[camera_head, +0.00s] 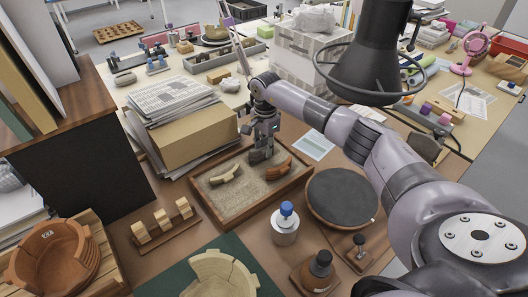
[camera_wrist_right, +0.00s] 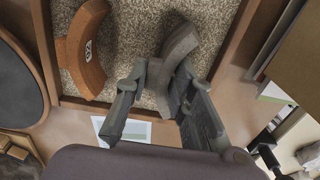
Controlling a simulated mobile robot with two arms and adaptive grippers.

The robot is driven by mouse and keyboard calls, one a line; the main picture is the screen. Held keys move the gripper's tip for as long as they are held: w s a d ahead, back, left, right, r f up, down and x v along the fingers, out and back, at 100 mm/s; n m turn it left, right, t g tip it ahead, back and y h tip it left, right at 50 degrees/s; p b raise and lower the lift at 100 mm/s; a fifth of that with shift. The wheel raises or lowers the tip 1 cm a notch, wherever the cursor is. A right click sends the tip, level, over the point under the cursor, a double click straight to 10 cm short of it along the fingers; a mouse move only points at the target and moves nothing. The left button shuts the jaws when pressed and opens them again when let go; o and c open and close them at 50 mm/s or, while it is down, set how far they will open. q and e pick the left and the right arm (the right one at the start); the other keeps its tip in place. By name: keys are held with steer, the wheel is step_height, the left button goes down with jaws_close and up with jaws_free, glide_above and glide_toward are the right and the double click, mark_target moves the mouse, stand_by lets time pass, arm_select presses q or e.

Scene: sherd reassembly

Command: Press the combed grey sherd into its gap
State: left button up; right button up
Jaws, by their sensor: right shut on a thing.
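The grey sherd (camera_wrist_right: 179,42), a curved piece, is between the fingers of my right gripper (camera_wrist_right: 160,78) in the wrist view. The gripper is shut on its near end. In the head view my right gripper (camera_head: 262,147) points down over the sand tray (camera_head: 232,214). The grey sherd there is mostly hidden by the fingers; whether it touches the sand I cannot tell. Combing is not clear. A cream vessel (camera_head: 219,274) with visible joins stands on a green mat at the bottom. I cannot make out a grey vessel or its gap. My left gripper is not in view.
In the tray lie a terracotta sherd (camera_head: 279,168) and a cream sherd (camera_head: 225,174). A dark round turntable (camera_head: 342,196) stands right of the tray. A blue-capped bottle (camera_head: 286,224) stands in front. A terracotta bowl (camera_head: 62,258) is at left. A box and papers (camera_head: 185,120) stand behind.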

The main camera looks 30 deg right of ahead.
steer(key=shift+r, duration=0.15)
steer(key=shift+r+p, duration=2.05)
steer(key=shift+r, duration=1.2)
steer(key=shift+c, duration=0.2)
steer(key=shift+r, duration=0.1)
